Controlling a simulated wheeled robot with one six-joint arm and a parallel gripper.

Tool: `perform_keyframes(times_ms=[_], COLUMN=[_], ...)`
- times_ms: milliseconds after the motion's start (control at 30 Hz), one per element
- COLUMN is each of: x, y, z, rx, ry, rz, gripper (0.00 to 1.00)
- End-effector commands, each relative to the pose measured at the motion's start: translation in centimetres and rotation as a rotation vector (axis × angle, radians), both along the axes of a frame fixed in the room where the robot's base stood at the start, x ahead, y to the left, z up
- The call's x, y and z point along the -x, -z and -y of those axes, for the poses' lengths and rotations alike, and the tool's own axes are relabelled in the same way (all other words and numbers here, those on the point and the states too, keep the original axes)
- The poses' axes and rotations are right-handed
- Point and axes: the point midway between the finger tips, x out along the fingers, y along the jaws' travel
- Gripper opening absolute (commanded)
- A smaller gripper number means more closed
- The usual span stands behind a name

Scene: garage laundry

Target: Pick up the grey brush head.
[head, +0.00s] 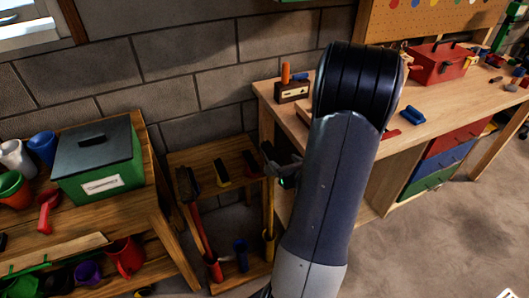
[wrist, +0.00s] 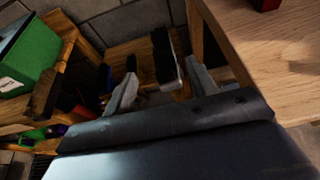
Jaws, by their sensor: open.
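A brush head with dark bristles and a pale grey edge (wrist: 163,55) lies between the two fingers of my gripper (wrist: 161,72) in the wrist view. The fingers stand apart, one on each side, and I see no clear contact. In the head view my gripper (head: 279,163) is at the right end of a low wooden rack (head: 188,156), partly hidden by my arm. A dark brush head (head: 251,163) lies there beside it; its grey part is hard to make out. A black brush head with a yellow edge (head: 222,174) and another dark one (head: 188,184) lie further left.
A wooden shelf at left holds a green box (head: 101,171), cups and a red scoop (head: 48,211). A workbench (head: 419,108) at right carries a red toolbox (head: 437,64). Long handles (head: 197,222) stand inside the rack.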

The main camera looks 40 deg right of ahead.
Motion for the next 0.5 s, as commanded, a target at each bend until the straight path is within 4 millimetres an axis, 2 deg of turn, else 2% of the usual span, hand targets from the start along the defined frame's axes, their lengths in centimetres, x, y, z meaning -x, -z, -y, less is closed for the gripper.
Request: perform_keyframes(times_ms=[233,500], x=[-3.3,-4.7], y=[1.4,2.0], z=[0.6,1.0], rx=[0.0,0.002], ry=[-0.007,-0.005], rz=[-0.001,-0.001], gripper=[0.55,0.55])
